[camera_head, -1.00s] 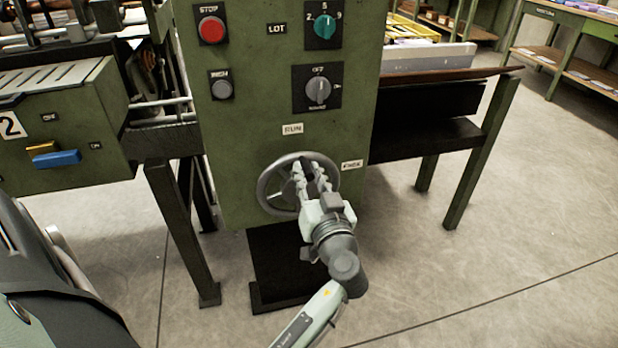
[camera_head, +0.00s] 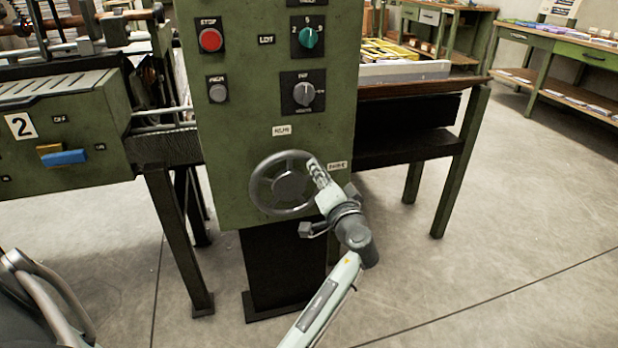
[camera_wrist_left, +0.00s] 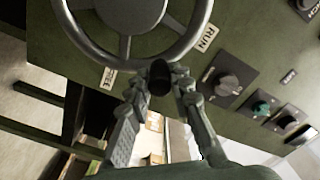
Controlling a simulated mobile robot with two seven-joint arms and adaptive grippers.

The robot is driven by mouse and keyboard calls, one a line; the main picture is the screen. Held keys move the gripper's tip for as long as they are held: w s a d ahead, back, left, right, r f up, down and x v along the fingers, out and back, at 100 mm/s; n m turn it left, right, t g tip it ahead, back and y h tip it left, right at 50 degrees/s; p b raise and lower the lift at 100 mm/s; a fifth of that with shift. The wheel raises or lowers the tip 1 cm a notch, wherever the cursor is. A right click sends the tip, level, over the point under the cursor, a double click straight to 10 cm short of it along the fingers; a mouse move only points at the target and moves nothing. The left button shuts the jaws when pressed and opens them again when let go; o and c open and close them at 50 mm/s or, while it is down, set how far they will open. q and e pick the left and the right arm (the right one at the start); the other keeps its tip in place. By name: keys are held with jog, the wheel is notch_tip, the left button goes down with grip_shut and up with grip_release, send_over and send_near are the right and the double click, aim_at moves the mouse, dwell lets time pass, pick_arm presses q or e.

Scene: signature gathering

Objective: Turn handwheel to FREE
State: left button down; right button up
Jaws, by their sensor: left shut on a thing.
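The grey handwheel (camera_head: 254,184) is on the lower front of the green machine cabinet. The RUN label (camera_head: 282,130) is above it and the FREE label (camera_head: 337,165) is at its upper right. My left gripper (camera_head: 316,168) is at the wheel's upper-right rim, close to the FREE label. In the left wrist view, its fingers (camera_wrist_left: 160,88) are shut around a dark handle knob (camera_wrist_left: 160,76) at the rim of the wheel (camera_wrist_left: 187,42). The knob sits between the RUN label (camera_wrist_left: 207,38) and the FREE label (camera_wrist_left: 108,78). The fingers hide the knob in the head view. My right gripper is not in view.
A red STOP button (camera_head: 210,39), a grey button (camera_head: 218,93), a green dial (camera_head: 308,37) and a grey selector (camera_head: 304,94) are above the wheel. Floor (camera_head: 480,290) at right is clear.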

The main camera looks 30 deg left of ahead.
pick_arm(q)
notch_tip(320, 180, down, 7)
jog(key=w+d+m+b, duration=0.2)
jog(key=m, duration=0.6)
jog(key=shift+w, duration=0.2)
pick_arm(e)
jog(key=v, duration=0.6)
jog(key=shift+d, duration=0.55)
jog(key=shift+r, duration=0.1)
pick_arm(q)
jog(key=c, duration=1.3)
grip_release()
jog(key=shift+f, duration=0.1)
jog(key=shift+c, duration=0.2)
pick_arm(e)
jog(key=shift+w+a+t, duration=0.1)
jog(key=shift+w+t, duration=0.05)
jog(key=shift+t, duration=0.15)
pick_arm(q)
notch_tip(320, 180, up, 10)
